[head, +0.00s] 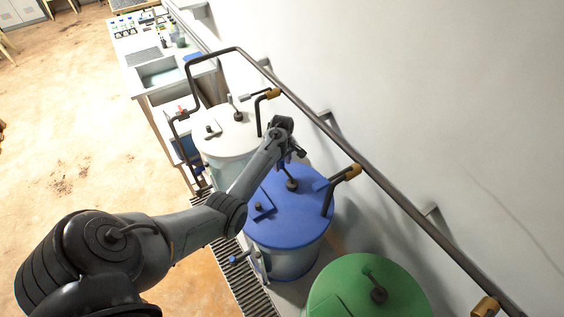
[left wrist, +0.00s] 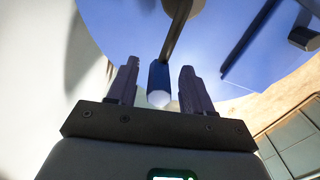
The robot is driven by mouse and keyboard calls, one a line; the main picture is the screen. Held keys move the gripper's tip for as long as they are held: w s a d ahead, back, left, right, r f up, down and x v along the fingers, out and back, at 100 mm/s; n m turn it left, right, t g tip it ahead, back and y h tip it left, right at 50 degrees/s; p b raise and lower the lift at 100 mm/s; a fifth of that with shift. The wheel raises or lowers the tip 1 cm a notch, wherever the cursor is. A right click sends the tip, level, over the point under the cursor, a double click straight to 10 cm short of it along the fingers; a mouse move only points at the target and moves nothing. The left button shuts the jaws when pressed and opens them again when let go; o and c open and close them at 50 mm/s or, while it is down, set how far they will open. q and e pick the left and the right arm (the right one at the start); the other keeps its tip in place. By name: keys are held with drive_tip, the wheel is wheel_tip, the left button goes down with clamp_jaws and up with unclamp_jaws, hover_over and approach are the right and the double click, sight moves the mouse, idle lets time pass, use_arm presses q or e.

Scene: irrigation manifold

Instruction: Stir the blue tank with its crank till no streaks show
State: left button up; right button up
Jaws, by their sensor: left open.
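The blue tank (head: 305,225) stands in the middle of the head view, with a flat blue lid, which also fills the top of the left wrist view (left wrist: 225,65). Its crank (head: 292,185) rises from the lid on a dark hub. My left gripper (head: 297,151) is over the far part of the lid, by the crank. In the left wrist view, the crank's blue handle (left wrist: 159,77) with a pale end stands between my two open fingers, with gaps on both sides. The liquid and any streaks cannot be made out. My right gripper is out of view.
A white tank (head: 222,147) stands behind and a green tank (head: 350,280) in front, each with its own crank. A dark pipe (head: 335,135) with brass valves runs along the wall. A bent pipe (head: 328,195) comes down onto the blue lid. A floor grate (head: 235,275) lies left.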

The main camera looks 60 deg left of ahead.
use_arm(q)
clamp_jaws()
idle(0.4)
